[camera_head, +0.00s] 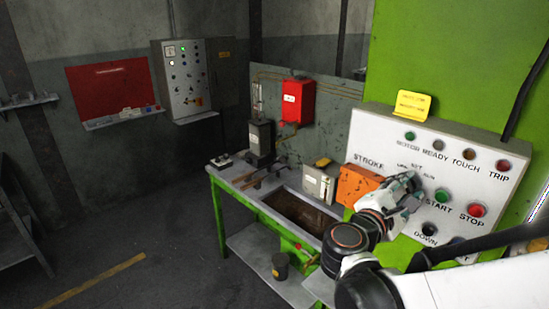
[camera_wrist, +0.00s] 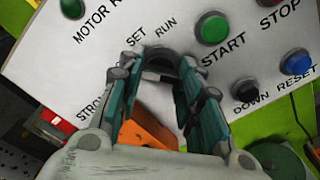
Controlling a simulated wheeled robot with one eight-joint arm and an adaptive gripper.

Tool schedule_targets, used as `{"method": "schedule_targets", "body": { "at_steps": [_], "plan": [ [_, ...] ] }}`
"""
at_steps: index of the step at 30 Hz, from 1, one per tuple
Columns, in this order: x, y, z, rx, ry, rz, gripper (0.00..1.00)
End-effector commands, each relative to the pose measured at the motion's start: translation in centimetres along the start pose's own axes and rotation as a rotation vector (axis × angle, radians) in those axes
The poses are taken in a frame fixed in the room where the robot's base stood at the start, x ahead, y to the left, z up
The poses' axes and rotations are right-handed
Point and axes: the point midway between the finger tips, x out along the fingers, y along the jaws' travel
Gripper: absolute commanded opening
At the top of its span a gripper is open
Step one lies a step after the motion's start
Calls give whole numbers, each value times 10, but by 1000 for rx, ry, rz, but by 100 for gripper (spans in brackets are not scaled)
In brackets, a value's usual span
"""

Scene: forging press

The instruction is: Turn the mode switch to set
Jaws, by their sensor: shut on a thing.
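The white control panel (camera_head: 372,130) is mounted on the green press. In the wrist view, the dark round mode switch (camera_wrist: 160,63) sits on the panel below the printed words SET and RUN. My gripper (camera_wrist: 163,68) is shut on the switch, with one finger on each side of it. The fingers hide part of the switch, and I cannot tell which word it points to. In the head view, my gripper (camera_head: 408,184) is at the panel below the SET and RUN marks and covers the switch.
The green START button (camera_wrist: 211,28) is close to the right of my gripper, with the black DOWN button (camera_wrist: 246,92) and blue RESET button (camera_wrist: 298,62) beyond. An orange box (camera_head: 358,186) stands beside my wrist. A yellow sign (camera_head: 412,105) tops the panel.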

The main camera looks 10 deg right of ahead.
Motion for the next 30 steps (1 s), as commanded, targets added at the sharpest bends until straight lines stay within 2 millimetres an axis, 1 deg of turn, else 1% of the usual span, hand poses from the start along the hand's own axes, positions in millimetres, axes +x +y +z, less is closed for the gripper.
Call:
{"method": "schedule_targets", "body": {
  "at_steps": [18,24,30],
  "plan": [
    [-4,2,0,486,9,8,9],
    [-4,3,0,595,10,8,9],
    [-4,3,0,655,10,9,9]
  ]
}}
